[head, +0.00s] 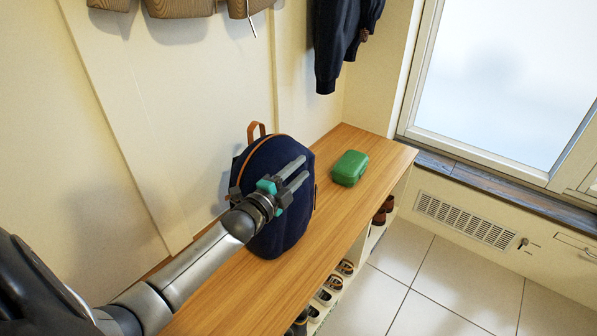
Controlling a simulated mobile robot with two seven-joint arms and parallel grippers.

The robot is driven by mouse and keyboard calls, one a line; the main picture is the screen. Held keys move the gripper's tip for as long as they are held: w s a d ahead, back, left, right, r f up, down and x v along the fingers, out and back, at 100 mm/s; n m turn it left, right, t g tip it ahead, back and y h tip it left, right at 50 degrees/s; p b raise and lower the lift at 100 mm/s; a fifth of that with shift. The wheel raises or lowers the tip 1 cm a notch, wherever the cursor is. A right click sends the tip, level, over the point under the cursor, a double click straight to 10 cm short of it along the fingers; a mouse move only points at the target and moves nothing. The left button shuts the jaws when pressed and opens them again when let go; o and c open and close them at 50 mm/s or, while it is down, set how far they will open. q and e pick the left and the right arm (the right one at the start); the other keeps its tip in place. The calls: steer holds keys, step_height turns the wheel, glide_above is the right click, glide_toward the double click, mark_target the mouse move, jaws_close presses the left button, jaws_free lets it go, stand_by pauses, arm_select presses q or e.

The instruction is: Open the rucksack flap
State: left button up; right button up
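A dark navy rucksack (279,235) stands upright on the wooden bench top, close to the wall. It has an orange-brown top loop and an orange trim line along its upper edge. Its flap (267,157) appears to lie closed over the top. My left gripper (299,174) is in front of the upper part of the rucksack and hides some of it. Its two grey fingers are apart with a gap between them, and nothing shows in the gap. I cannot tell whether the fingers touch the fabric. My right gripper is out of view.
A green box (350,168) sits on the bench (255,289) to the right of the rucksack. Shoes (333,283) fill cubbies below. Coats (341,40) hang above. The tiled floor (446,298) at right is clear.

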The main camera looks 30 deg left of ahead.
arm_select(q)
steer(key=c, duration=0.6)
jaws_close()
